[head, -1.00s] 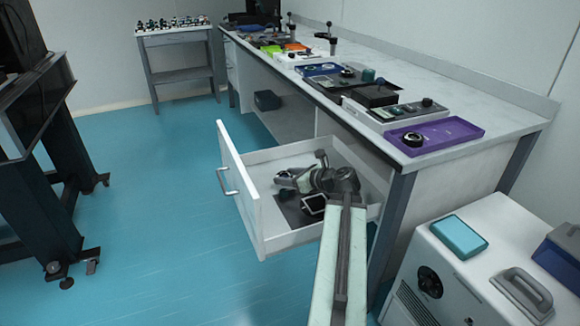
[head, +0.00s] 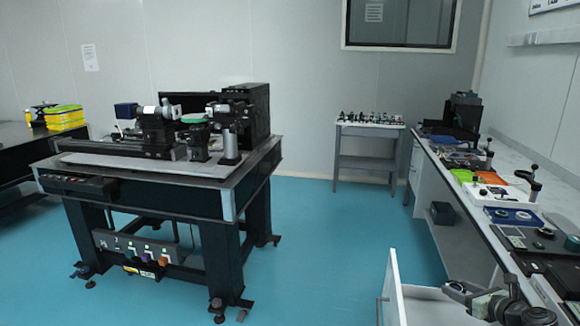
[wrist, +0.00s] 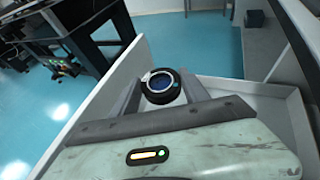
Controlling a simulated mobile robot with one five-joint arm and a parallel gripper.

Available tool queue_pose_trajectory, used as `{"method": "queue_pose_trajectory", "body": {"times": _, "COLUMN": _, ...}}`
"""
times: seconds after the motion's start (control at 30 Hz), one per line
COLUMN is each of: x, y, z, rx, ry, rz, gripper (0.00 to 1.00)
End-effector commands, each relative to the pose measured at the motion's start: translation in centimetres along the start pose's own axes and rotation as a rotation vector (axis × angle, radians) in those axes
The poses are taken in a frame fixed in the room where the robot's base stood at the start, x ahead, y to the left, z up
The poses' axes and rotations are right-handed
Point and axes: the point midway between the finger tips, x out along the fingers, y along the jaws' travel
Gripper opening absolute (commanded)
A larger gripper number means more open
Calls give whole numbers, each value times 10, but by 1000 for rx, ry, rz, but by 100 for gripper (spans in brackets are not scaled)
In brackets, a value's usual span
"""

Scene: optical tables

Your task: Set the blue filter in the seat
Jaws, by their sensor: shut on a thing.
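The seat cannot be told for certain; several black mounts (head: 157,125) stand on the optical table (head: 180,177) at the left.
A long bench (head: 470,210) with trays and tools runs along the right. A small side table (head: 370,129) with small parts stands by the back wall. The blue floor (head: 320,240) between optical table and drawer is clear. Another dark table (head: 25,140) is at far left.

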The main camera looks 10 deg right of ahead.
Motion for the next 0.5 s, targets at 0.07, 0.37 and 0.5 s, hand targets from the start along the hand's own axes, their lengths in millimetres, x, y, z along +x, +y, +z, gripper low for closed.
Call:
{"method": "queue_pose_trajectory", "body": {"times": 0.07, "x": -20, "y": 0, "z": 48, "rx": 0, "ry": 0, "rz": 0, "gripper": 11}}
{"method": "queue_pose_trajectory", "body": {"times": 0.37, "x": -63, "y": 0, "z": 153, "rx": 0, "ry": 0, "rz": 0, "gripper": 11}}
{"method": "queue_pose_trajectory", "body": {"times": 0.5, "x": -77, "y": 0, "z": 185, "rx": 0, "ry": 0, "rz": 0, "gripper": 11}}
